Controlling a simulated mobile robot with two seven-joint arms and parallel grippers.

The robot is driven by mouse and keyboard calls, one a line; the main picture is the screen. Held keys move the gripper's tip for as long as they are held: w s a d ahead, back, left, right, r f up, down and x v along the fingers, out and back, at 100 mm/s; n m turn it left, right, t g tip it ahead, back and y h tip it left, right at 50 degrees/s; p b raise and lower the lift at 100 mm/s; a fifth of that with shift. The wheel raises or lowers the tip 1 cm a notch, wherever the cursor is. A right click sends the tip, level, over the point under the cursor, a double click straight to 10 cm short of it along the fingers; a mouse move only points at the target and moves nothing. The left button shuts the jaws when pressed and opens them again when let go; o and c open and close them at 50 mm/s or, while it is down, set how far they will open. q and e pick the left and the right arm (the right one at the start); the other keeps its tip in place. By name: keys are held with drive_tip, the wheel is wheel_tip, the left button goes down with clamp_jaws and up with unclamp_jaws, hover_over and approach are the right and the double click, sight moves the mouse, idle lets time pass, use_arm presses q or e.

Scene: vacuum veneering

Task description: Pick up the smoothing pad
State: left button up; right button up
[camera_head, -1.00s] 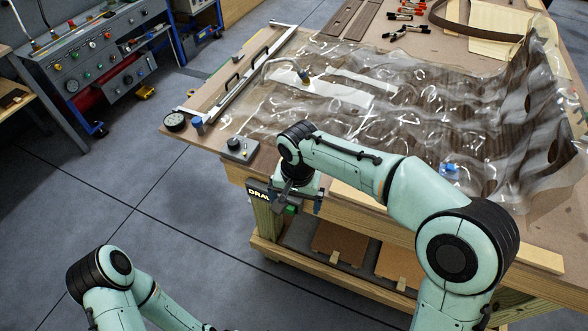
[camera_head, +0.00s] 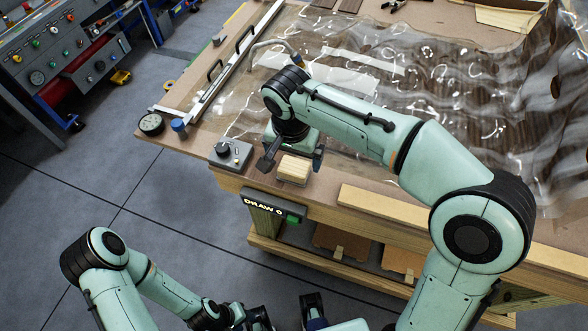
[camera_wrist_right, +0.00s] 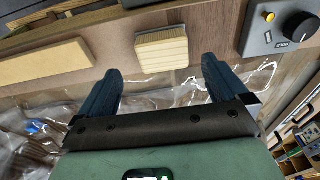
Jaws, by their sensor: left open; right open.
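The smoothing pad, a pale wooden block with a ribbed edge (camera_head: 293,168), lies on the front edge strip of the workbench. My right gripper (camera_head: 290,161) is open above it, its two fingers to either side of the pad in the head view. In the right wrist view the pad (camera_wrist_right: 162,50) lies just beyond the open, empty fingertips (camera_wrist_right: 162,70), roughly centred between them. I cannot tell the exact height of the fingers over it. My left gripper (camera_head: 285,314) is open and empty at the bottom of the head view, in front of the bench.
A grey control box with a black knob (camera_head: 230,153) stands left of the pad. A long wooden strip (camera_head: 400,213) lies to its right. Clear wrinkled film (camera_head: 440,90) covers the bench behind. A "DRAW 0" display (camera_head: 270,207) is fixed to the front edge.

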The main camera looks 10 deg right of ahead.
sight(294, 166)
drive_tip(key=f, duration=0.4)
drive_tip(key=w+f, duration=0.1)
drive_tip(key=f, duration=0.1)
drive_tip(key=shift+w+d+f+b, duration=0.1)
drive_tip(key=shift+d+f+b, duration=0.05)
drive_tip(key=shift+f+b, duration=0.15)
drive_tip(key=c, duration=1)
